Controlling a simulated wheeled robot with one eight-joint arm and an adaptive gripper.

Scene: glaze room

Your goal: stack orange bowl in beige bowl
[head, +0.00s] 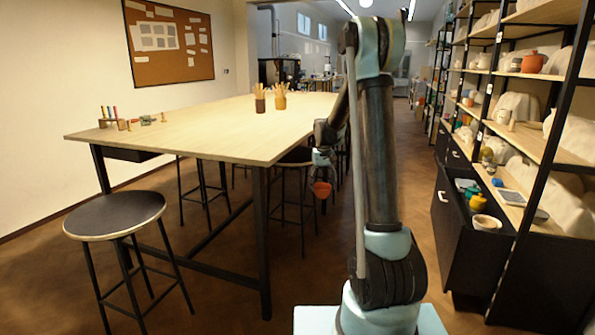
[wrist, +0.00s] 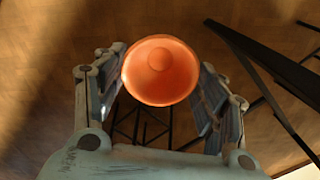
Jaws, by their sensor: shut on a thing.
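The orange bowl (head: 321,189) hangs in the air at my gripper (head: 321,177), near the table's right edge and below its top. In the wrist view the orange bowl (wrist: 160,72) lies between the two fingers of my gripper (wrist: 162,75), which are shut on it. The floor shows behind it. A beige bowl (head: 487,222) sits in the open dark drawer at the right, well apart from my gripper. The beige bowl does not show in the wrist view.
The open drawer (head: 466,245) also holds a yellow cup (head: 477,202) and blue-green items (head: 465,185). Shelves with pottery stand above it. A long wooden table (head: 205,125) and stools (head: 115,215) fill the left. Floor is clear between table and drawer.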

